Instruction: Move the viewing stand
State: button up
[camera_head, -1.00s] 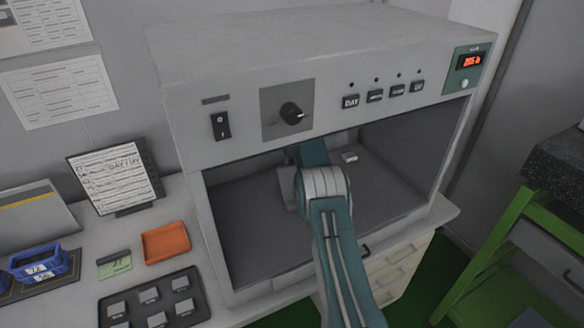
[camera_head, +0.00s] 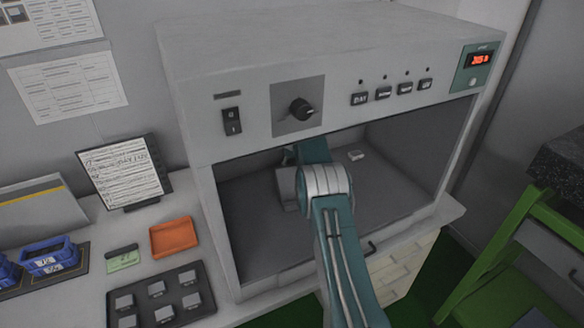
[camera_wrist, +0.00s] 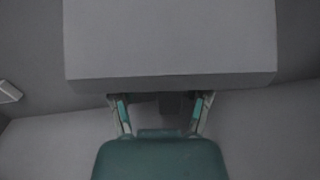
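A plain grey block, which looks like the viewing stand (camera_head: 287,190), stands on the floor of the grey cabinet (camera_head: 222,240), just left of my arm's wrist. In the wrist view the stand (camera_wrist: 170,40) is a large grey box filling the upper middle. My gripper (camera_wrist: 160,104) is at its lower edge, with the two fingers spread apart. The fingertips run up to the box's edge, and whether they touch it is unclear. Dark parts show between the fingers. In the head view my gripper is hidden behind my arm, inside the cabinet.
A small white piece (camera_head: 356,155) lies right of my arm on the cabinet floor. The cabinet's side walls and top panel frame the opening closely. Outside at left are an orange tray (camera_head: 173,237), a dark sample tray (camera_head: 160,296) and blue bins (camera_head: 50,257).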

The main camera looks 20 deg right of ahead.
jog(key=shift+a+r, duration=0.1)
jog(key=shift+a, duration=0.05)
jog(key=shift+a+r, duration=0.1)
jog(key=shift+r, duration=0.05)
jog(key=shift+w+d+r, duration=0.1)
jog(key=shift+r, duration=1.65)
jog(key=shift+d+r, duration=0.1)
jog(key=shift+r, duration=1.65)
